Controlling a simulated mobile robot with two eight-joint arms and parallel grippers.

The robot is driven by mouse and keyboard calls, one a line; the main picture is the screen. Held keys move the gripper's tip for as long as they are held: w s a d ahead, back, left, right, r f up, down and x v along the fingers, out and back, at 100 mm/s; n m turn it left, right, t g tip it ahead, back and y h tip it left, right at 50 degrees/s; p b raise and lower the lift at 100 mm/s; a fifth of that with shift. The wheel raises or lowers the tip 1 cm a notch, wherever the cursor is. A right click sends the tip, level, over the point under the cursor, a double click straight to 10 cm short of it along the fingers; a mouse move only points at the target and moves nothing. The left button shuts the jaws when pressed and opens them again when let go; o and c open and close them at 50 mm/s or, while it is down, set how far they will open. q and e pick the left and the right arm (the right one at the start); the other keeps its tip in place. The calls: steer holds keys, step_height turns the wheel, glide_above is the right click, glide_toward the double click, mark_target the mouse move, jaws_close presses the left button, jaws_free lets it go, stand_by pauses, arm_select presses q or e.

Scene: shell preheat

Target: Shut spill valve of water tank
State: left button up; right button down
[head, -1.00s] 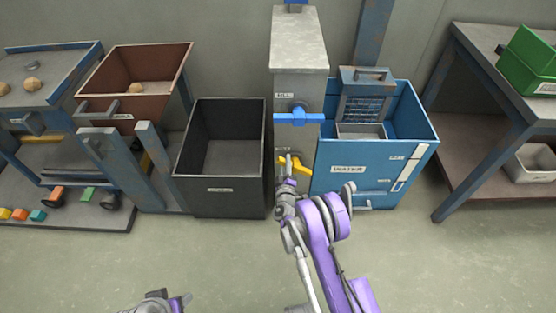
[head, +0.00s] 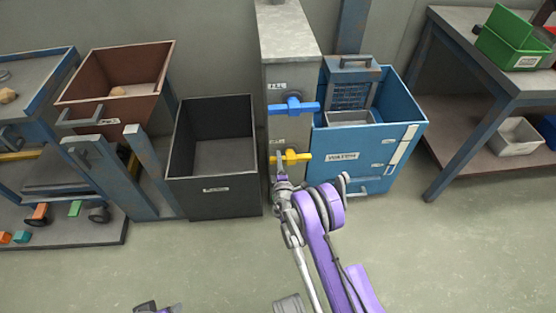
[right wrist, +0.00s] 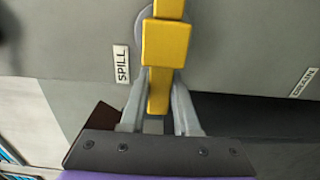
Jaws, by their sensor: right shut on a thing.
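The spill valve's yellow handle (head: 292,157) sits low on the front of a grey column (head: 288,45) and lies about level in the head view. It also shows in the right wrist view (right wrist: 166,45), beside a label reading SPILL (right wrist: 121,64). My right gripper (head: 279,168) is shut on the left end of this handle, with one finger on each side of it in the right wrist view (right wrist: 159,95). The blue water tank (head: 410,130) stands right of the column. My left gripper (head: 157,308) barely shows at the bottom edge; its jaws are cut off.
A blue valve handle (head: 293,106) is above the yellow one. A black bin (head: 215,197) stands close left of the column, with a brown bin (head: 110,110) farther left. A blue-framed bench (head: 470,110) is at the right. The floor in front is clear.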

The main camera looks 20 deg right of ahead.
stand_by(0.5)
steer(key=c, duration=0.6)
jaws_free()
steer(key=shift+c, duration=0.2)
steer(key=shift+s+a+f, duration=0.1)
